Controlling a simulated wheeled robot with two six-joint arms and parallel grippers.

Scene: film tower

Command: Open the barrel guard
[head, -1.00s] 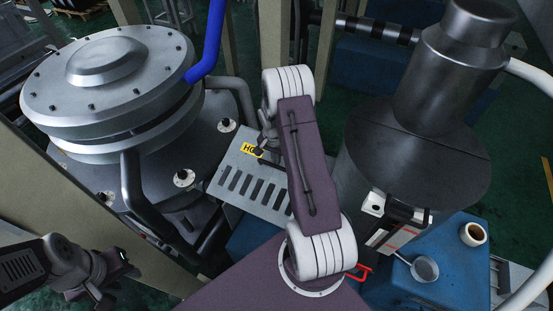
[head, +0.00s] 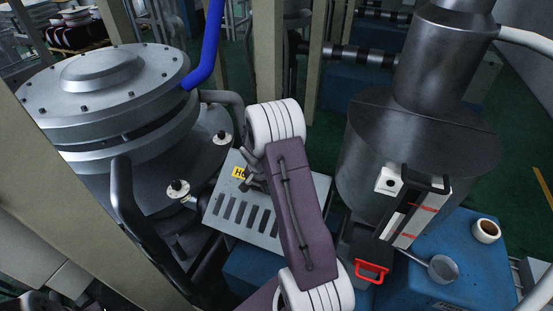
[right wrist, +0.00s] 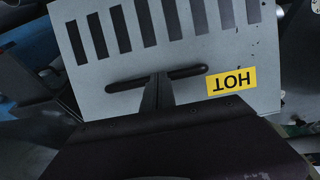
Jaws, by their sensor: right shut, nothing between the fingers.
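The barrel guard (head: 262,222) is a pale grey slotted metal plate with a yellow HOT label, in the middle of the head view behind my right arm. In the right wrist view, the guard (right wrist: 85,75) fills the upper middle, with a dark bar handle (right wrist: 188,71) across it below the slots. My right gripper (right wrist: 157,82) is shut and empty, its fingertips overlapping the middle of the handle. I cannot tell whether they touch it. In the head view, my right gripper (head: 250,172) is small beside the label, partly hidden by my arm. My left gripper is not clearly visible.
A round bolted vessel (head: 105,90) stands at left with bent pipes. A dark metal hopper (head: 415,150) stands at right. A blue surface (head: 445,265) holds a cup (head: 486,230) and ladle (head: 442,268). A red handle (head: 372,270) sits near my right arm.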

